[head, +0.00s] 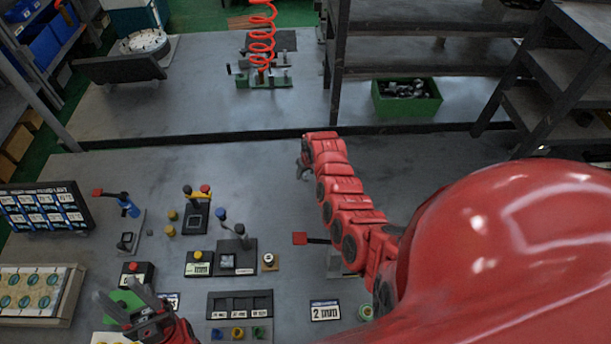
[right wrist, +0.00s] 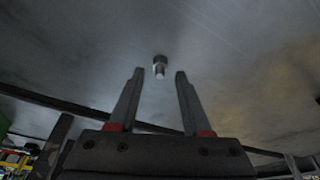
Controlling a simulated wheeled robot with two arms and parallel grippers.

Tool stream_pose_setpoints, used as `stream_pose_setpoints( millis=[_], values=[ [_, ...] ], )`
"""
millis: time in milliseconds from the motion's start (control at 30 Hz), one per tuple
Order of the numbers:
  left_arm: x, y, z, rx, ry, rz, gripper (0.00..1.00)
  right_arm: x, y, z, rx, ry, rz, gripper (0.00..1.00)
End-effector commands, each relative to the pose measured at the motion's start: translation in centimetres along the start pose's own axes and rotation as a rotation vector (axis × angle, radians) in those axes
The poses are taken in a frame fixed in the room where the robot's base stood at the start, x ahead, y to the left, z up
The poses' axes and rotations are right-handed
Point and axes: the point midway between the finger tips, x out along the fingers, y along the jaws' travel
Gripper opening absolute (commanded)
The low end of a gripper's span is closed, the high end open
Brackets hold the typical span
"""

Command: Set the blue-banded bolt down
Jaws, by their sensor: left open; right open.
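A small bolt (right wrist: 160,66) with a dark head and a paler shank shows in the right wrist view, at the grey surface just beyond and between my right fingertips. No blue band can be made out on it at this size. My right gripper (head: 303,163) is open, with a visible gap between each finger and the bolt. In the head view it is at the far end of my red right arm, over the middle of the grey table (head: 430,160), and I cannot pick out the bolt there. My left gripper (head: 132,308) is open and empty at the lower left.
Several lever and button blocks (head: 227,262) stand left of my right arm. A dark slotted tray (head: 240,304) and a "2 mm" label card (head: 325,310) lie in front. A green bin (head: 407,97) is at the back right. The table around my right gripper looks clear.

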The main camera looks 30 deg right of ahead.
Motion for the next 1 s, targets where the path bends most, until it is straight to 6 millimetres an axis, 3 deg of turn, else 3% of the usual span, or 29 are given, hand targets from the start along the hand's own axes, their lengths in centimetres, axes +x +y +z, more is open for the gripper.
stream_pose_setpoints(
  millis=[400, 667, 1000],
  values=[
    [0.20, -0.01, -0.03, 0.000, 0.000, 0.000, 0.50, 0.60, 0.00, 0.12, 0.002, 0.000, 0.000, 0.49],
    [0.20, -0.01, -0.03, 0.000, 0.000, 0.000, 0.50, 0.57, 0.01, 0.10, 0.001, 0.000, 0.000, 0.02],
    [0.21, -0.01, -0.04, 0.000, 0.000, 0.000, 0.50, 0.56, 0.02, 0.09, 0.001, 0.000, 0.000, 0.00]
  ],
)
